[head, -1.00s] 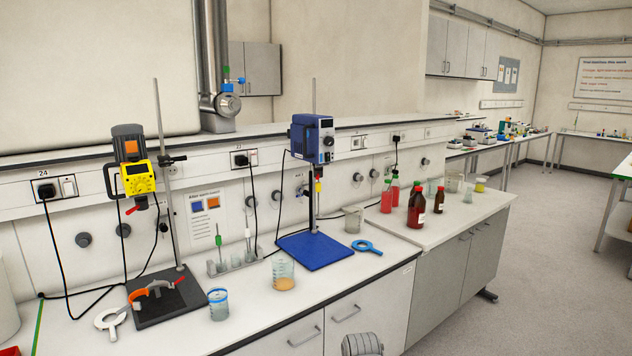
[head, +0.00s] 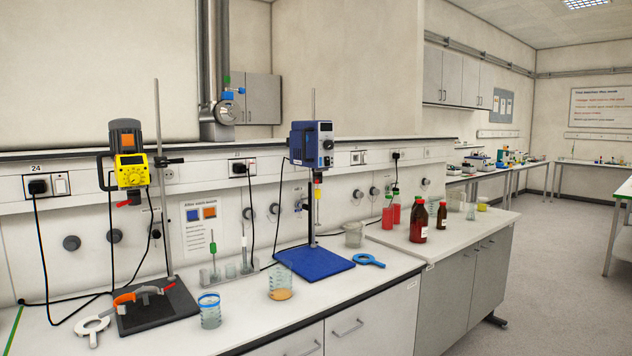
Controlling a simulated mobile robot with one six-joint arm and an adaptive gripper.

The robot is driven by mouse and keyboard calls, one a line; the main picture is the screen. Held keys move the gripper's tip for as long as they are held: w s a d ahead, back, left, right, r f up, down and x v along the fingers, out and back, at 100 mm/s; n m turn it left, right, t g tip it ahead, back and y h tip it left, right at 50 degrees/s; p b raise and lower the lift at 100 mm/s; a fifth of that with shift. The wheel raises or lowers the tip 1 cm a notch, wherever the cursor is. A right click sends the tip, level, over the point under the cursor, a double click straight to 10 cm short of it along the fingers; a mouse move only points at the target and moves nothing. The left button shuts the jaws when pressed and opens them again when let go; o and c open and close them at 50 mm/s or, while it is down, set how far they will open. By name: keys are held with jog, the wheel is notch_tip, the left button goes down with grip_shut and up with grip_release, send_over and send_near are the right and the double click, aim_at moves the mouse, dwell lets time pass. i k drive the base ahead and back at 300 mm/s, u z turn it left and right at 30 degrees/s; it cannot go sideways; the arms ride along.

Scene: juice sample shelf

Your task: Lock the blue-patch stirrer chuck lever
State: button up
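A blue overhead stirrer (head: 311,145) hangs on a stand with a blue base plate (head: 313,262) in the middle of the bench. Its chuck (head: 317,178) is just below the housing, with a small yellow and red piece under it. The lever there is too small to tell its position. A second stirrer with a yellow front (head: 132,170) and an orange-banded grey motor is on the left, above a black base plate (head: 160,308). A red lever (head: 128,203) sticks out below it. I cannot make out a blue patch on either stirrer. My gripper is not in view.
A wall notice (head: 207,226) shows one blue and one orange square. Beakers (head: 281,283) (head: 210,312), a tube rack (head: 230,270), a blue ring tool (head: 369,260) and a white one (head: 93,328) are on the bench. Bottles (head: 418,219) stand right. The floor right is clear.

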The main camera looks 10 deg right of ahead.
aim_at(317, 176)
jog(key=k, duration=0.65)
jog(key=u, duration=0.5)
jog(key=i, duration=1.6)
jog(key=z, duration=0.7)
